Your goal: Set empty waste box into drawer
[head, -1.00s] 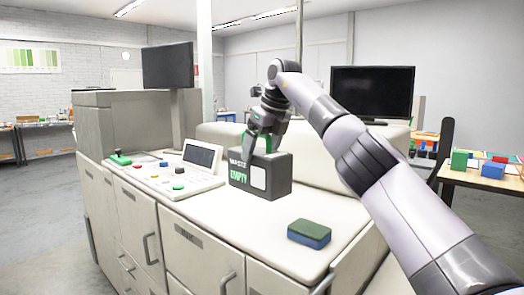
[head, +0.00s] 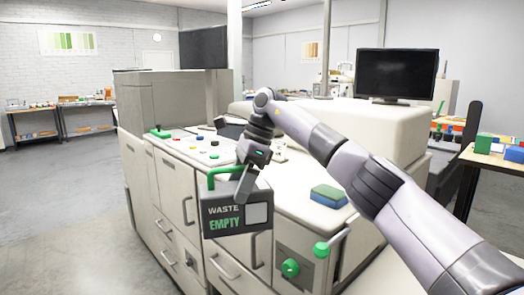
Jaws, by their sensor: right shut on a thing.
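The waste box (head: 222,228) is dark grey, with a green handle and a label reading "WASTE EMPTY". It hangs upright in front of the machine cabinet's front edge, clear of the counter. My right gripper (head: 243,190) is shut on it near the top, by the handle; the fingers partly cover the box. Several drawer and door fronts with bar handles show on the cabinet, such as a lower front (head: 166,228) at left. I cannot tell which is the drawer for the box, and I see none clearly open. My left gripper is not in view.
A blue and green sponge-like block (head: 328,196) lies on the white counter. A grey panel with a green knob (head: 290,268) and a green ball lever (head: 321,249) are on the cabinet front at right. The floor (head: 75,205) at left is clear.

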